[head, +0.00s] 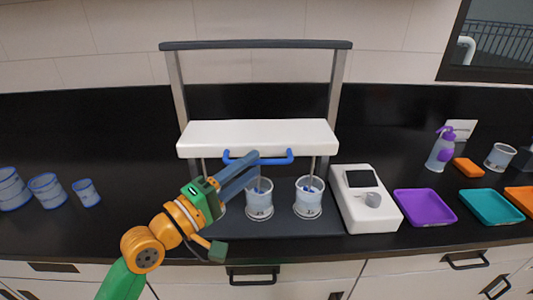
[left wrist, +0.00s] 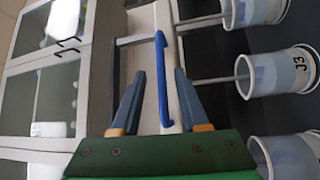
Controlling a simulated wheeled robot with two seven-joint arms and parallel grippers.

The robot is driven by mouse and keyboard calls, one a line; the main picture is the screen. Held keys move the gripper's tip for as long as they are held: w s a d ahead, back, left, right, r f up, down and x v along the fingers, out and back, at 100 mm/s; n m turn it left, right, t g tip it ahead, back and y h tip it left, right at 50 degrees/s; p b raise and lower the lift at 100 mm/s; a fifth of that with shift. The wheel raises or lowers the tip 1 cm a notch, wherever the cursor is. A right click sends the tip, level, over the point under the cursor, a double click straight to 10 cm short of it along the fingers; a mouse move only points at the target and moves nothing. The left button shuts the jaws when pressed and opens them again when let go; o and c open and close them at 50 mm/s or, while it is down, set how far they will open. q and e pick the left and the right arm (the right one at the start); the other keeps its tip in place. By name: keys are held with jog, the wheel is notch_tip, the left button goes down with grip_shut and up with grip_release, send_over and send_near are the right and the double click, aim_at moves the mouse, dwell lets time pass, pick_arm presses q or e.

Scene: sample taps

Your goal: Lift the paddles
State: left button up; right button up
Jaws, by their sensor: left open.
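A jar-test stirrer has a white head (head: 258,137) with a blue handle (head: 258,158) along its front. Thin paddle shafts (head: 313,172) hang from the head into clear beakers; two beakers, a middle one (head: 259,200) and a right one (head: 308,198), show plainly. A third is mostly hidden behind my left gripper. My left gripper (head: 252,164) is open at the handle's front. In the left wrist view the blue handle (left wrist: 162,80) lies between the two spread fingers, not gripped. My right gripper is not in view.
A white instrument (head: 365,205) stands right of the stirrer. Several blue-rimmed beakers (head: 47,189) stand at the left. Dark counter between is clear.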

aim_at(260, 161)
pick_arm(q)
jog(key=x, duration=0.2)
jog(key=shift+w+d, duration=0.25)
jog(key=shift+w, duration=0.05)
jog(key=shift+w+d+f, duration=0.15)
jog(key=shift+w+d, duration=0.15)
jog(key=shift+s+a, duration=0.25)
grip_shut()
jog(key=shift+r, duration=0.2)
dwell(0.4)
